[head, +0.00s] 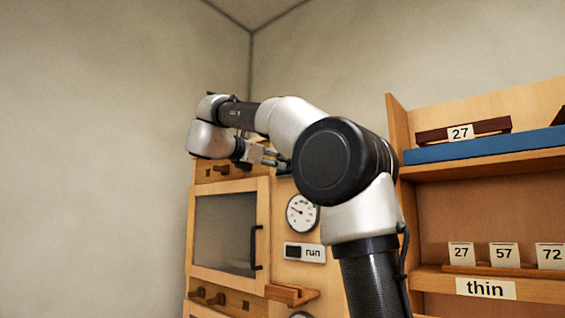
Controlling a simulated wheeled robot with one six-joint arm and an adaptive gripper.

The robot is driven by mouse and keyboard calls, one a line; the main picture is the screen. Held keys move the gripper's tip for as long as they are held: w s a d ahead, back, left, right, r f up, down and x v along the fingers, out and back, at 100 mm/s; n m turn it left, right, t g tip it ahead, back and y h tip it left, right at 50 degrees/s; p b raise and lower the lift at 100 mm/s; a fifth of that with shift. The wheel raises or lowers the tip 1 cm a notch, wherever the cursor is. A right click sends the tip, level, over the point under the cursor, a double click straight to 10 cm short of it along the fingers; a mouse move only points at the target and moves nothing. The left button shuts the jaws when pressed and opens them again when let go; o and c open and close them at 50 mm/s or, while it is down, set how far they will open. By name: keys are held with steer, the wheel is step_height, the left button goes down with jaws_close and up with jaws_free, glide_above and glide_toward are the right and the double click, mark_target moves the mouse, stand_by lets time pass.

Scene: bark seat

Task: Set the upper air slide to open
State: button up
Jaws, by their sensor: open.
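A wooden cabinet (264,212) stands left of centre in the head view. The upper air slide (221,169) appears to be the small dark wooden piece with a knob, on the strip above the upper door. It is small and partly under my arm, so I cannot tell its setting. My gripper (272,157) is open and empty in front of the cabinet's top. It is to the right of the slide and apart from it in the picture. My arm hides part of the cabinet's top.
Below the slide is a shut door (226,232) with a dark pane and black handle. A similar lower slide (207,296) is below the door. A shelf (484,165) stands at right.

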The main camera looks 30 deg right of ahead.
mark_target(282, 160)
steer(key=shift+x, duration=2.4)
